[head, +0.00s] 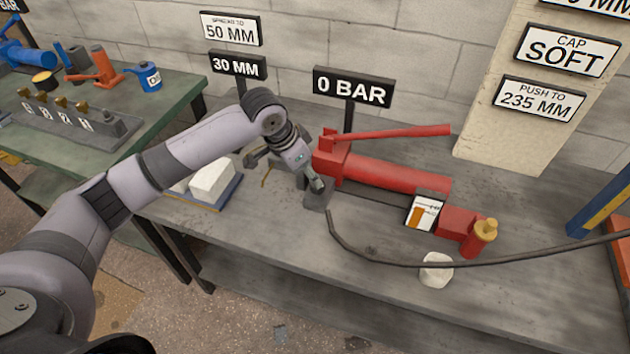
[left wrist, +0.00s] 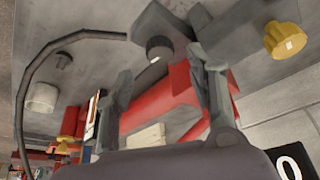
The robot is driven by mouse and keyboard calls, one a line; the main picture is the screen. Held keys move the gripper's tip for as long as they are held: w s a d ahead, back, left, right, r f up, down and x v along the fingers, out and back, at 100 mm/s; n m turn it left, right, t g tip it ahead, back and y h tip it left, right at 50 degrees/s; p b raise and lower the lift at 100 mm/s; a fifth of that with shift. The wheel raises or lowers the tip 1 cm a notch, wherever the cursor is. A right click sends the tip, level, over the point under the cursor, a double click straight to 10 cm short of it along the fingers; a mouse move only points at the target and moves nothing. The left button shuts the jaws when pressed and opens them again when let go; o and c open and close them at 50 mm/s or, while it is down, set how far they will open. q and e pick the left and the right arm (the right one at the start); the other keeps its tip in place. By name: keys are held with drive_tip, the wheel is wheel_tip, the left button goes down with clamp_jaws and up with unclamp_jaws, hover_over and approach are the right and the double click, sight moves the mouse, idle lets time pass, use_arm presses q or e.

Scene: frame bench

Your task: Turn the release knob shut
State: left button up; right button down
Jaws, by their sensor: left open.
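The red hand pump (head: 390,175) lies on the grey bench, its red lever (head: 390,132) above it. My left gripper (head: 288,172) is at the pump's left end, fingers spread and empty. In the left wrist view the open fingers (left wrist: 162,70) frame a dark knurled knob (left wrist: 160,48), which stands apart from them near a grey block (head: 318,195). A yellow lobed knob (left wrist: 283,40) with a pale mark is to the right, outside the fingers. I cannot tell which one is the release knob. My gripper covers that end in the head view.
A black hose (head: 385,262) curves over the bench front past a white cup-like object (head: 436,270). A "0 BAR" sign (head: 352,87) stands behind the pump. White blocks (head: 212,180) lie left of my gripper. A red cylinder with gold cap (head: 486,230) stands at right.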

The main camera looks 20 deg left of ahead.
use_arm(q)
drive_tip(key=x, duration=0.6)
drive_tip(key=shift+r, duration=0.1)
drive_tip(key=shift+c, duration=0.2)
drive_tip(key=c, duration=1.1)
